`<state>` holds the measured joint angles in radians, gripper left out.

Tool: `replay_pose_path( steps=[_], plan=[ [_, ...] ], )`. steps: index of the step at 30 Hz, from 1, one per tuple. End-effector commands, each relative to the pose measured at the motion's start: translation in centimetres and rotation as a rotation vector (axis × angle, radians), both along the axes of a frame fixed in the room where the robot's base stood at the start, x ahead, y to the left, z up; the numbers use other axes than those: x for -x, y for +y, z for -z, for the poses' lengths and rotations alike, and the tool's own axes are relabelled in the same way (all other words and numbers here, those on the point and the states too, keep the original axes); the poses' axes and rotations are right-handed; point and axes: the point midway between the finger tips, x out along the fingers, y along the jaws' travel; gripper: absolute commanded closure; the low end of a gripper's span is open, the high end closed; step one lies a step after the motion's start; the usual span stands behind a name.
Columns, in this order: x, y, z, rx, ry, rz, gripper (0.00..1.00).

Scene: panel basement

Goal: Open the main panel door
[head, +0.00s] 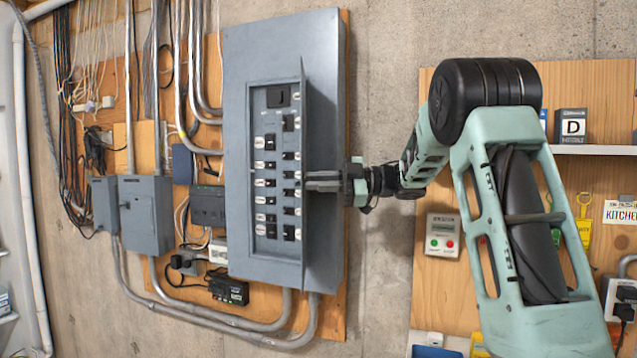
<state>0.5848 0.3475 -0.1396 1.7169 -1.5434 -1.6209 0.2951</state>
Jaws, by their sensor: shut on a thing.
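The main panel (282,50) is a large grey metal box on the wall, left of centre. Its narrow door (304,235) stands swung out and shows nearly edge-on along the right of the opening. Rows of black breakers (270,183) with white labels are exposed to the left of the door. My gripper (312,181) reaches in from the right and is shut at about mid-height of the door. The exact spot it grips, handle or edge, is hidden.
Smaller grey boxes (147,215), cables and conduits (235,320) crowd the wall on the left and below. A wooden board on the right carries a control box with green and red buttons (442,235). Bare concrete lies between panel and board.

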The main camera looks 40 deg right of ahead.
Motion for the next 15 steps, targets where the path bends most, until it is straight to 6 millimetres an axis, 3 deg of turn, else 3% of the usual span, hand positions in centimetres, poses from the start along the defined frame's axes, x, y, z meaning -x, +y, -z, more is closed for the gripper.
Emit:
replay_pose_path(
  steps=[8, 9, 11, 15],
  plan=[
    [-0.02, -0.06, -0.14, 0.001, -0.003, 0.003, 1.00],
    [-0.02, -0.06, -0.14, 0.001, -0.003, 0.003, 0.80],
    [-0.01, -0.05, -0.13, 0.001, -0.002, 0.002, 0.64],
    [0.00, -0.02, -0.07, 0.001, -0.002, 0.001, 0.64]
  ],
)
